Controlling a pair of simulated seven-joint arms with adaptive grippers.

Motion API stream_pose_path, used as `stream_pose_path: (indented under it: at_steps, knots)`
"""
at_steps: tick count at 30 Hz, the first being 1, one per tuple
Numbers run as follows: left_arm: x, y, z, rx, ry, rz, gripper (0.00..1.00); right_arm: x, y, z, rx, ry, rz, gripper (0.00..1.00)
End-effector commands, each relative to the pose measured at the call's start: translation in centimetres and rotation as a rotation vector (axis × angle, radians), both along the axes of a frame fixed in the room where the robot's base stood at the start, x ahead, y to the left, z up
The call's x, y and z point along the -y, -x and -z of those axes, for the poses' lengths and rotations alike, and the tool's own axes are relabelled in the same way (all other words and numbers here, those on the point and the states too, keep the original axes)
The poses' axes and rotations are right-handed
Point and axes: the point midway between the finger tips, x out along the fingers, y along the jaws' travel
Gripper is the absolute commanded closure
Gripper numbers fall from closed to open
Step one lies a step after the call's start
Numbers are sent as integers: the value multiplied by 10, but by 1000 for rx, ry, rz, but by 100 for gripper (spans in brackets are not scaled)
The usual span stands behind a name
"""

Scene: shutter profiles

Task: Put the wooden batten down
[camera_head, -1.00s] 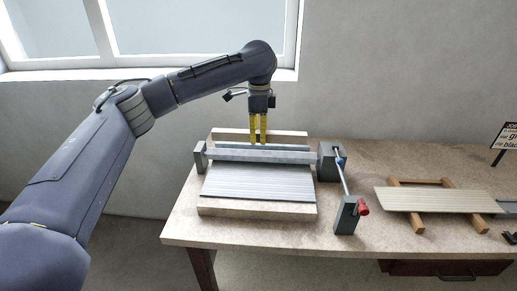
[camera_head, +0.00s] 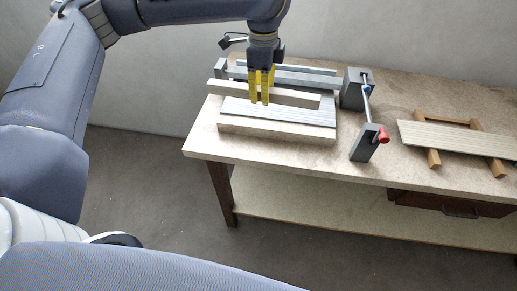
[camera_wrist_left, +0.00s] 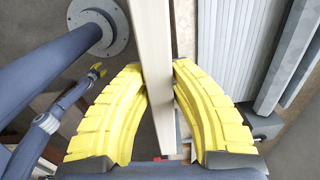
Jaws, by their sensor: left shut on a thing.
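The wooden batten (camera_head: 226,89) is a long pale bar. My left gripper (camera_head: 260,98) has its yellow fingers shut on it near its middle. In the wrist view the batten (camera_wrist_left: 153,60) runs between the two fingers (camera_wrist_left: 160,95). In the head view it appears in front of the grey metal bar (camera_head: 300,80) and over the rear part of the ribbed grey profiles (camera_head: 290,113); its exact height is unclear. A second pale batten (camera_head: 275,132) lies along their front side. A small yellow tip at left in the wrist view looks like my right gripper (camera_wrist_left: 97,70).
A slatted panel (camera_head: 455,138) rests on wooden blocks further right. Bare tabletop lies between.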

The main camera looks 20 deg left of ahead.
Motion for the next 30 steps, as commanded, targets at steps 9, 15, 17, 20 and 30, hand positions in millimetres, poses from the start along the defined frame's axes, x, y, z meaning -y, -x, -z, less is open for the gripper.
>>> stream_pose_path:
  at_steps: [9,15,17,20,30]
  knots:
    - [11,13,22,-3,0,-50,100,0,0,0,0,0,0,56]
    - [11,14,63,-5,1,-52,100,0,0,0,0,0,0,56]
    - [11,14,76,-5,0,-51,100,0,0,0,0,0,0,56]
    - [11,14,96,-3,1,-51,100,0,0,0,0,0,0,56]
    - [11,13,151,0,1,-53,100,0,0,0,0,0,0,56]
